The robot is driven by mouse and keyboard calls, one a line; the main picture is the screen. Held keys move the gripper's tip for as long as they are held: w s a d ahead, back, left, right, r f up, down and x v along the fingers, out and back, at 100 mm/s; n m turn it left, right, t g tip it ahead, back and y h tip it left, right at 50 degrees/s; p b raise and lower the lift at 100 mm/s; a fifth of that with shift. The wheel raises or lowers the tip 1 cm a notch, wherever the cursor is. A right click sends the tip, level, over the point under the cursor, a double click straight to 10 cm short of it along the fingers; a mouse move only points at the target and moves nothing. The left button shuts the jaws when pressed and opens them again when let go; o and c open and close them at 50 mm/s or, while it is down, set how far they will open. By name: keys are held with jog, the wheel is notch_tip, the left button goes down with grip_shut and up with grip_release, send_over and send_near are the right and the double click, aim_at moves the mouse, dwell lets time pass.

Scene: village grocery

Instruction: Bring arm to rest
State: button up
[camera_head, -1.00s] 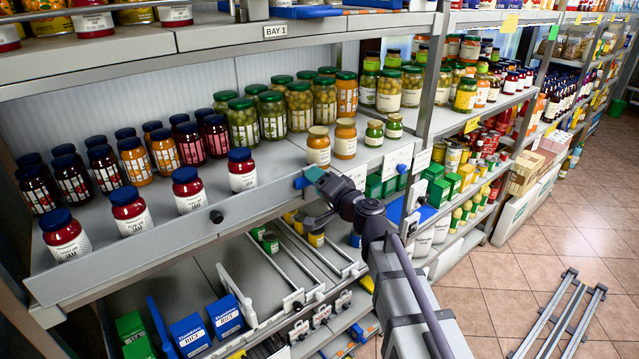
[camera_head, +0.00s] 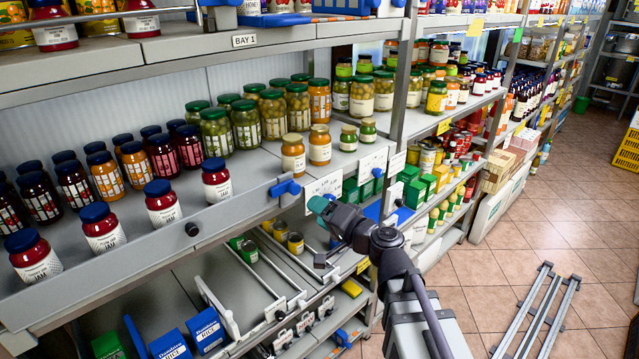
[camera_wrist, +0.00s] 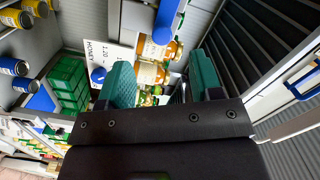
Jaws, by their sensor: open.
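My gripper (camera_head: 320,207) stands in front of the shelf edge, below and to the right of a blue clip (camera_head: 286,187) on the shelf's front rail. In the wrist view my gripper (camera_wrist: 161,80) shows two teal fingers spread apart with nothing held between them. Beyond the fingers are honey jars (camera_wrist: 155,75) and a white label reading HONEY (camera_wrist: 105,50). My arm runs from the lower right of the head view up to the gripper.
The shelf (camera_head: 255,180) carries jam jars (camera_head: 102,227), green-lidded jars (camera_head: 246,124) and two honey jars (camera_head: 293,153). Lower shelves hold blue rice boxes (camera_head: 206,328) and tins (camera_head: 295,243). Tiled floor (camera_head: 500,270) with metal rails (camera_head: 540,310) is open at the right.

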jog(key=s+d+f+n+g+h+b, duration=0.1)
jog(key=s+f+n+g+h+b, duration=0.1)
jog(key=s+f+g, duration=0.45)
jog(key=s+d+f+n+g+h+b, duration=0.1)
jog(key=s+f+n+g+h, duration=0.15)
jog(key=f, duration=0.65)
jog(key=s+d+f+g+h+b, duration=0.3)
jog(key=s+d+f+h+b, duration=0.2)
jog(key=d+f, duration=0.5)
jog(key=s+d+h, duration=0.1)
jog(key=d+h, duration=0.1)
jog(key=shift+s+m+g+h+b, duration=0.2)
jog(key=shift+m+g+h+b, duration=0.1)
jog(key=shift+m+h+b, duration=0.1)
